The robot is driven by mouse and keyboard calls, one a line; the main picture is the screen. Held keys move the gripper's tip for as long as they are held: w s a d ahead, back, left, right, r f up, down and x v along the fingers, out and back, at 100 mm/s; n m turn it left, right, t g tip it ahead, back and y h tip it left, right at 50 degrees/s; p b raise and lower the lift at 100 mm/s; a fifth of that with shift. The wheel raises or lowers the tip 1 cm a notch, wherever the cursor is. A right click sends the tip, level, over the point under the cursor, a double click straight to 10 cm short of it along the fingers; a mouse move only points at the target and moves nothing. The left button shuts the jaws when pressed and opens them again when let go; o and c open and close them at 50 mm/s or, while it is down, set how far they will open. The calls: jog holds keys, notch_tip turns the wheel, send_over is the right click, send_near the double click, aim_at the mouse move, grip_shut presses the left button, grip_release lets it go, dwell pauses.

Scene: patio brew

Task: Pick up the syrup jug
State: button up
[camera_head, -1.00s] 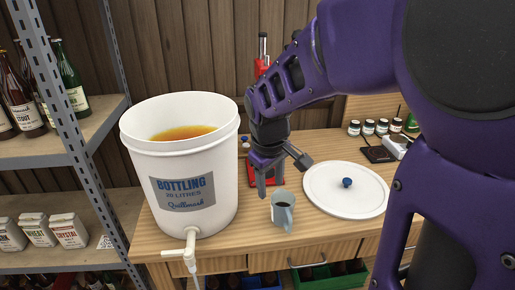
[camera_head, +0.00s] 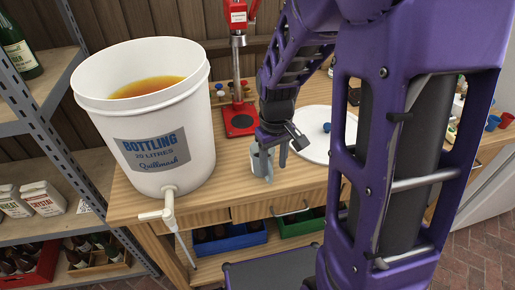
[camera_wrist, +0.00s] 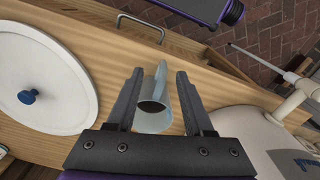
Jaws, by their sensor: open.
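The syrup jug (camera_head: 257,161) is a small pale grey-blue jug with dark liquid inside. It stands upright on the wooden bench, right of the white bottling bucket. My gripper (camera_head: 272,150) is right above and around it, pointing down. In the wrist view the jug (camera_wrist: 161,88) shows between the two open fingers of my gripper (camera_wrist: 157,85), with its spout or handle side toward the top of the picture. I see no clear finger contact. In the head view a finger and the wrist hide part of the jug.
The bottling bucket (camera_head: 150,110) with its tap (camera_head: 167,212) stands close on the left. A white lid (camera_head: 307,138) with a blue knob lies to the right. A red capper (camera_head: 239,118) stands behind. The bench's front edge and a drawer handle (camera_wrist: 140,24) are near.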

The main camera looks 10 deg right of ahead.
jog(key=shift+a+f, duration=0.2)
jog(key=shift+f, duration=2.85)
jog(key=shift+c, duration=0.3)
grip_shut()
